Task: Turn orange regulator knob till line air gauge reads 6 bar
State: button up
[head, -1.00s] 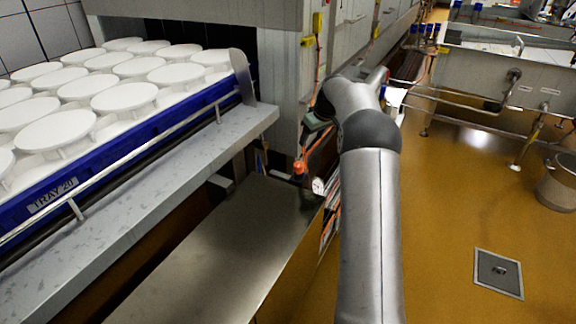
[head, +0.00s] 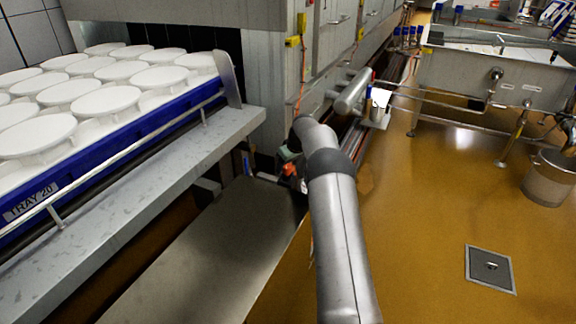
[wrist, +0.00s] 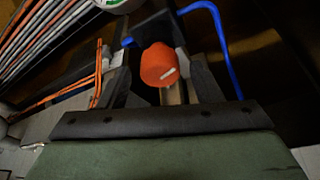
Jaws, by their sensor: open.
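The orange regulator knob (wrist: 158,64) shows in the wrist view with a pale line mark on its face. My gripper (wrist: 162,72) is open, with one dark finger on each side of the knob; I cannot tell whether either touches it. In the head view the knob (head: 290,169) is a small orange spot by the end of my arm, which partly covers it and my gripper. A pale round rim (wrist: 120,3), perhaps the gauge, is cut off at the wrist view's top edge. No gauge reading is legible.
A blue hose (wrist: 222,45) curves beside the knob, and orange tubes (wrist: 98,75) run on the other side. A blue tray (head: 120,150) of white moulds and a metal ledge (head: 215,245) lie left. Open floor (head: 430,220) lies right.

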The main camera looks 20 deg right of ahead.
jog(key=c, duration=1)
jog(key=shift+m, duration=0.3)
jog(key=m, duration=0.1)
jog(key=m+h+p, duration=0.1)
jog(key=m, duration=0.1)
jog(key=shift+a+r+h, duration=0.1)
jog(key=shift+a+h, duration=0.1)
jog(key=shift+h, duration=0.1)
jog(key=m+h+p, duration=0.1)
jog(key=m, duration=0.3)
jog(key=shift+a+p, duration=0.1)
jog(key=shift+p, duration=0.25)
jog(key=m+g+h, duration=0.1)
jog(key=m, duration=0.2)
jog(key=shift+m+h+p, duration=0.3)
jog(key=shift+p, duration=0.1)
jog(key=shift+w+a+m+g+h, duration=0.1)
jog(key=shift+m+g+h, duration=0.2)
jog(key=shift+m, duration=0.85)
jog(key=shift+w+m+g+h, duration=0.15)
jog(key=shift+m+g, duration=0.25)
jog(key=shift+m, duration=0.75)
jog(key=shift+s, duration=0.1)
